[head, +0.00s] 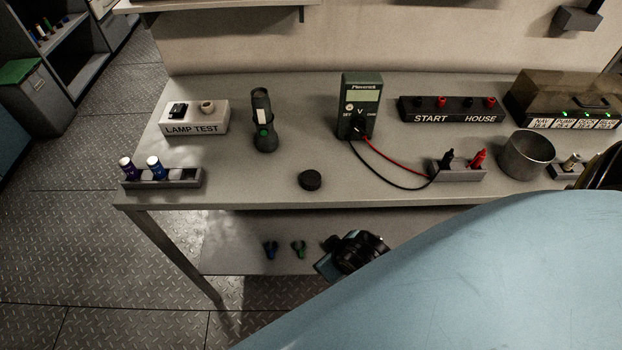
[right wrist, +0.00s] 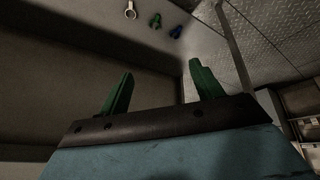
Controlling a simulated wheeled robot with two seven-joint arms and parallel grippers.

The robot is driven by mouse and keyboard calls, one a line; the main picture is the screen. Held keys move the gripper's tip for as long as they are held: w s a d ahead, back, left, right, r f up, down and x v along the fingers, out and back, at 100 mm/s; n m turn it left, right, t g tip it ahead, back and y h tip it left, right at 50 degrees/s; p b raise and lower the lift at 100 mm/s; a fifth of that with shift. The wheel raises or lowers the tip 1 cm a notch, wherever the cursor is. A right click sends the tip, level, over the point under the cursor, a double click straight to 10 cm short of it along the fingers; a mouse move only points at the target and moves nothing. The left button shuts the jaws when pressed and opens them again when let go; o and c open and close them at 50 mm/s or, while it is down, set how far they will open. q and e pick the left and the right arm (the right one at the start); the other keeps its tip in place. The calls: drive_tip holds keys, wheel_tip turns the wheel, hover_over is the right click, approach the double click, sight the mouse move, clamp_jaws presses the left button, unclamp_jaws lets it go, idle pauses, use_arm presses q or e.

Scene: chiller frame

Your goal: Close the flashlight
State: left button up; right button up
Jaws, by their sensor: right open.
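A dark flashlight (head: 263,120) stands upright on the workbench in the head view, with a pale label and a green button on its side. A round black cap (head: 310,180) lies apart from it, near the bench's front edge. My right gripper (head: 350,254) is below the bench top, in front of the lower shelf. In the right wrist view its two green fingers (right wrist: 159,78) are spread with nothing between them. My left gripper is not in view.
The bench (head: 240,187) also holds a lamp test box (head: 193,119), a battery rack (head: 185,178), a multimeter (head: 360,108) with leads and a metal cup (head: 526,155). Small green and blue items (head: 298,249) lie on the lower shelf (head: 228,250). Bench space around the cap is clear.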

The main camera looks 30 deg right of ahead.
wheel_tip(320, 180, up, 11)
drive_tip(key=t, duration=0.1)
drive_tip(key=w+a+r+n+t+y, duration=0.1)
drive_tip(key=w+a+r+n+t, duration=0.1)
drive_tip(key=w+r+t, duration=1.45)
drive_tip(key=a+r+n+g+y, duration=0.1)
drive_tip(key=a+r+n+y, duration=0.25)
drive_tip(key=r, duration=0.25)
drive_tip(key=a+r+n+g+y, duration=0.1)
drive_tip(key=a+r+n+y, duration=0.25)
drive_tip(key=r, duration=0.25)
drive_tip(key=s+a+r+n+g+y, duration=0.3)
drive_tip(key=s+a+n+g+y, duration=0.2)
drive_tip(key=a+n+g+y, duration=0.65)
drive_tip(key=s+d+f+n+g+h, duration=0.2)
drive_tip(key=d+f+n+g+h, duration=0.2)
drive_tip(key=f+n+g+h, duration=0.45)
drive_tip(key=w+d+f+h, duration=0.2)
drive_tip(key=d+h, duration=0.3)
drive_tip(key=d, duration=0.5)
drive_tip(key=w+d+f+m+h, duration=0.1)
drive_tip(key=d+f+h, duration=0.3)
drive_tip(key=d, duration=0.6)
drive_tip(key=shift+w+m+g+h+b, duration=0.3)
drive_tip(key=shift+w+g+h, duration=0.05)
drive_tip(key=shift+h, duration=0.45)
drive_tip(key=shift+f, duration=0.1)
